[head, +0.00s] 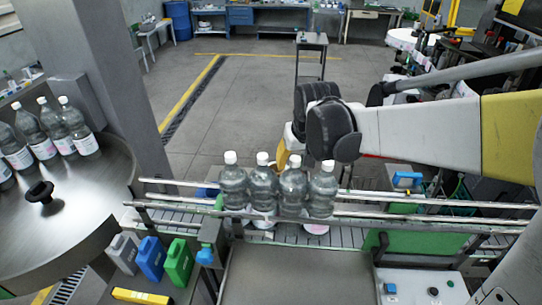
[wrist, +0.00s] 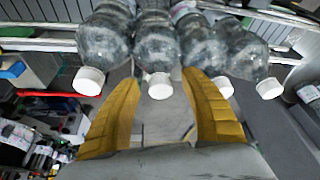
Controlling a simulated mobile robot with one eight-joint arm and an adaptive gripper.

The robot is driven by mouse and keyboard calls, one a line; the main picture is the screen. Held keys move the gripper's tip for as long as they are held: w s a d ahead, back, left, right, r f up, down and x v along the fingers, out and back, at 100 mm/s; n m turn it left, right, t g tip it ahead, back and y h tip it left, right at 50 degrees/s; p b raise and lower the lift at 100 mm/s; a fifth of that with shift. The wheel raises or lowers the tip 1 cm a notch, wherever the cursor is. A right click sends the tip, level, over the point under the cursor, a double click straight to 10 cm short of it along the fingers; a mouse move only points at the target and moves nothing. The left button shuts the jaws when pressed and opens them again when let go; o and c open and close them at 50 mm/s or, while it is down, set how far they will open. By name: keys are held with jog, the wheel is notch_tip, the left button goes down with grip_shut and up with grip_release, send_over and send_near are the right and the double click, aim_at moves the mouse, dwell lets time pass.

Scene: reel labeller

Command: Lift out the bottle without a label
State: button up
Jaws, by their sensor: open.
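Several clear bottles with white caps stand upright in a row on the conveyor (head: 345,234), behind its front rail: a leftmost one (head: 233,185), a second (head: 263,184), a third (head: 292,186) and a rightmost one (head: 322,187). White or pink patches show low on some, but rails and neighbours hide much, so I cannot tell which lacks a label. My gripper (head: 291,157) is just behind the row at cap height. In the wrist view my gripper (wrist: 160,77) has its yellow fingers apart, either side of one bottle's white cap (wrist: 160,86); contact is unclear.
Metal guide rails (head: 420,200) run along the conveyor. Labelled bottles (head: 78,127) stand on a round metal table (head: 90,205) at left. Grey, blue and green containers (head: 151,258) sit in front. A pillar (head: 110,70) rises at left. The floor behind is open around a small stand (head: 311,42).

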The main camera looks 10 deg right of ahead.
jog(key=shift+w+f, duration=0.2)
jog(key=shift+f, duration=0.15)
jog(key=shift+s, duration=0.15)
jog(key=c, duration=0.3)
grip_shut()
jog(key=shift+r, duration=0.1)
